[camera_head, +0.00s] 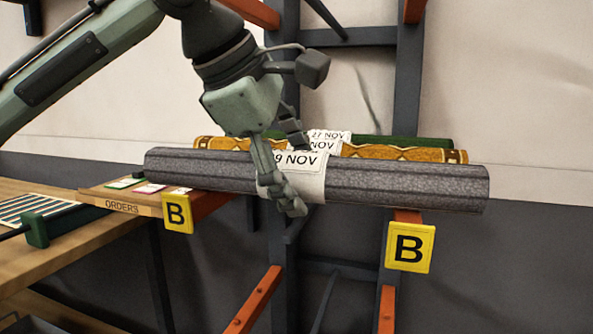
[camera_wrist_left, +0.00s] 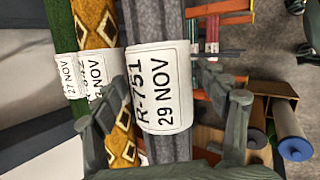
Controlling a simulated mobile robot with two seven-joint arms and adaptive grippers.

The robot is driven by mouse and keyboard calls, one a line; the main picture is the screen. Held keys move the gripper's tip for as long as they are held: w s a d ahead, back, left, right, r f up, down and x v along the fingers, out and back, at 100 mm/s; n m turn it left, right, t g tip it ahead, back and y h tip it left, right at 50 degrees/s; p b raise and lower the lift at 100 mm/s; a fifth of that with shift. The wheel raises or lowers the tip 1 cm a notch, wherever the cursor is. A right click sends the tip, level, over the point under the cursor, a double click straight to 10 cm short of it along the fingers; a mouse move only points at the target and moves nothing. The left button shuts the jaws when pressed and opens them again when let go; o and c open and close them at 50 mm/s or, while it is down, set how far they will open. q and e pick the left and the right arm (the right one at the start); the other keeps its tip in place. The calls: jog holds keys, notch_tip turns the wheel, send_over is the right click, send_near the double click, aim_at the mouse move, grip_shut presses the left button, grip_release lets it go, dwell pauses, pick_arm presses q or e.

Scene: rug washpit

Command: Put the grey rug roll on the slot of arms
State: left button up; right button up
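The grey rug roll (camera_head: 410,186) lies level across the arms marked B, in front of the other rolls. Its white label reads 29 NOV; it also shows in the wrist view (camera_wrist_left: 170,30). My left gripper (camera_head: 290,170) straddles the roll from above at the label, one finger in front and one behind. In the wrist view the fingers (camera_wrist_left: 157,88) stand apart on either side, with what looks like a narrow gap to the roll. Whether the roll rests fully on the arms is partly hidden. My right gripper is not in view.
An ochre patterned roll (camera_head: 440,155) and a green roll (camera_head: 420,142) lie close behind. Yellow B signs (camera_head: 410,247) mark the arm tips. Lower orange arms (camera_head: 254,299) look empty. A wooden table (camera_head: 60,257) with an ORDERS board (camera_head: 125,206) stands at left.

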pick_arm(q)
jog(key=shift+r, duration=0.15)
jog(key=v, duration=1.2)
